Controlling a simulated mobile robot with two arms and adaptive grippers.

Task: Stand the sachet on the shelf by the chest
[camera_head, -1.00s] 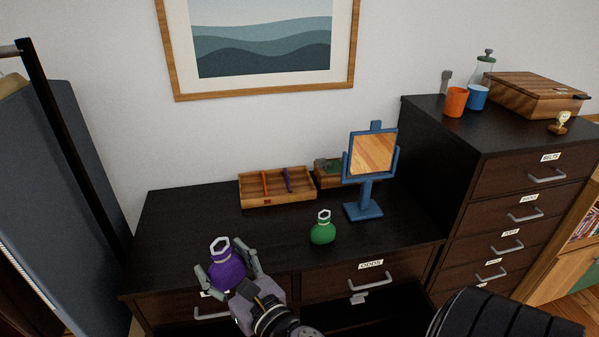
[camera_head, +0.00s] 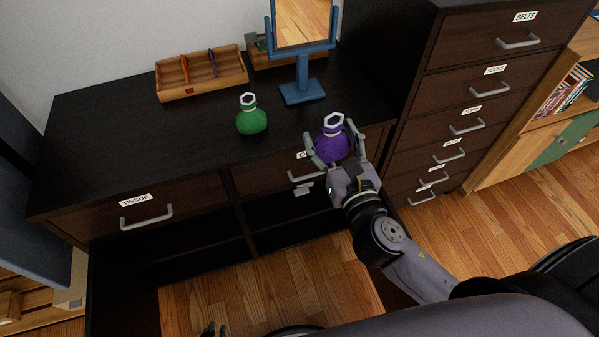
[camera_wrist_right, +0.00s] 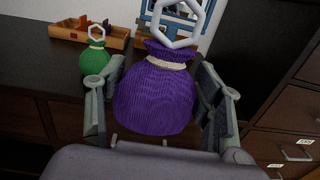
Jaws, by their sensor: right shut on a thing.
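My right gripper (camera_head: 334,140) is shut on a purple sachet (camera_head: 331,147) with a pale tie and a white hexagonal ring on top. It holds the sachet upright, over the desk's front edge near the right drawer. In the right wrist view the purple sachet (camera_wrist_right: 155,95) sits between both fingers. My left gripper (camera_head: 211,329) shows only as dark tips at the bottom edge; its opening cannot be told. The tall dark chest (camera_head: 425,75) with labelled drawers stands right of the desk. Right of it is a wooden shelf unit (camera_head: 545,125) with books.
A green sachet (camera_head: 251,122) stands on the dark desk (camera_head: 110,125). A blue stand mirror (camera_head: 303,85) and a wooden divided tray (camera_head: 203,88) stand behind. Open compartments (camera_head: 285,232) lie below the desk drawers. Wooden floor (camera_head: 490,205) is clear before the chest.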

